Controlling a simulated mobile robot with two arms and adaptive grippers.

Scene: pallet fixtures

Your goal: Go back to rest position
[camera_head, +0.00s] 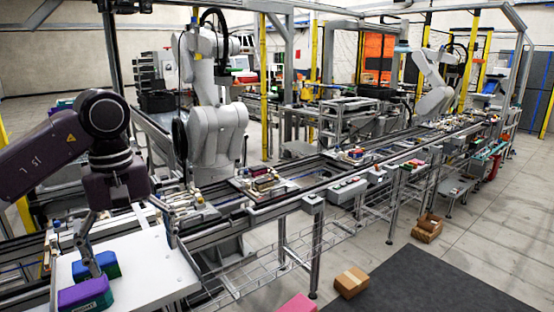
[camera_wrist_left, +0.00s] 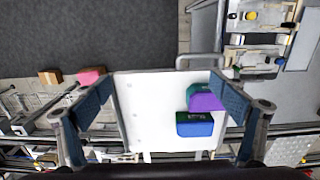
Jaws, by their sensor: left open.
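My left arm reaches in from the left of the head view. Its gripper (camera_head: 92,262) points down over a white tabletop (camera_head: 135,258). In the left wrist view the gripper (camera_wrist_left: 160,92) has its two fingers wide apart with nothing held between them. A purple and green block (camera_head: 85,294) lies at the tabletop's near side, and a blue and green block (camera_head: 108,264) lies behind it, partly hidden by the gripper. In the left wrist view the purple block (camera_wrist_left: 205,99) and blue block (camera_wrist_left: 195,125) sit close together near the right finger. My right gripper is not seen.
A conveyor line (camera_head: 290,190) with pallet fixtures (camera_head: 265,183) runs away to the right. A white robot arm (camera_head: 215,135) stands behind it. A cardboard box (camera_head: 351,282) and a pink object (camera_head: 298,305) are by the dark mat (camera_head: 430,285). Grey floor is open at right.

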